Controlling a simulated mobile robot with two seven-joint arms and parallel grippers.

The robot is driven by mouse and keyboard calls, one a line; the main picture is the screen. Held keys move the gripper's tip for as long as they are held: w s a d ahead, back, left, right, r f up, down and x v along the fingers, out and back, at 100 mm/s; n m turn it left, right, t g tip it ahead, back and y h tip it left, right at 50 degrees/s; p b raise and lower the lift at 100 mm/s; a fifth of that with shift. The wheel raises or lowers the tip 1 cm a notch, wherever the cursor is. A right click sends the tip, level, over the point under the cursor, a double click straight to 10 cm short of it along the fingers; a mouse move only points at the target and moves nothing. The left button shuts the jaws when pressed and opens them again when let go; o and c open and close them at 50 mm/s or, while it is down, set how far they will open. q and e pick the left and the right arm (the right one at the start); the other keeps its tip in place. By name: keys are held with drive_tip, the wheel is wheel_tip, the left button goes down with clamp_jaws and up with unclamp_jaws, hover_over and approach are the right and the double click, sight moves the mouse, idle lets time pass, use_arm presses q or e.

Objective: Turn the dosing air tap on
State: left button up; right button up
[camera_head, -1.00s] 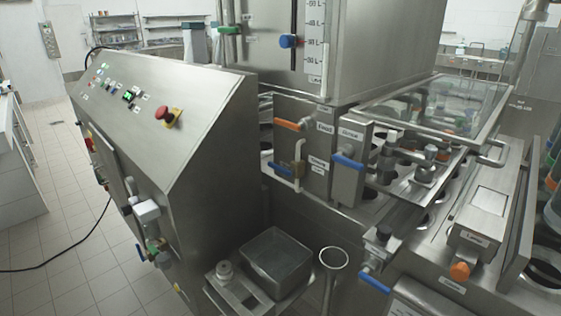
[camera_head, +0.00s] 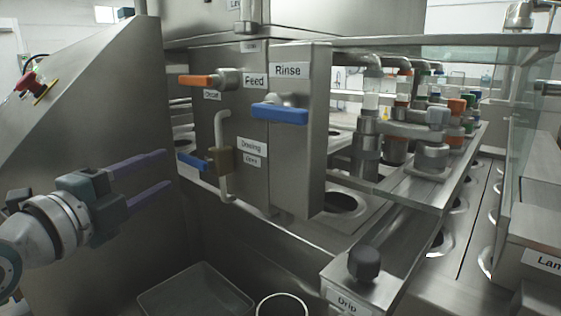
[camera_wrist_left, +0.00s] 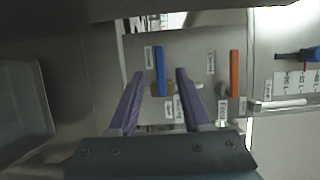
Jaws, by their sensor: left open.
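The dosing air tap has a blue lever (camera_head: 192,161) on a brass-brown valve body (camera_head: 221,161), beside the "Dosing" label on the steel panel. My left gripper (camera_head: 167,169) is open, its two purple fingers pointing right at the lever's free end. In the left wrist view the gripper (camera_wrist_left: 160,73) has the blue lever (camera_wrist_left: 160,70) lined up between its fingertips. I cannot tell whether a finger touches the lever. The valve body (camera_wrist_left: 162,89) is partly visible behind. My right gripper is not in view.
An orange Feed lever (camera_head: 197,81) sits above, and a blue Rinse lever (camera_head: 280,114) sits to the right. A bent pipe (camera_head: 222,150) runs by the valve. The sloped control cabinet (camera_head: 90,110) stands left. A steel bin (camera_head: 195,295) lies below.

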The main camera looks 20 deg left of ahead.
sight(185, 160)
use_arm(q)
drive_tip(key=w+b, duration=0.1)
drive_tip(key=w, duration=0.6)
drive_tip(key=shift+w+b, duration=0.3)
drive_tip(key=shift+b, duration=0.1)
clamp_jaws()
idle(1.0)
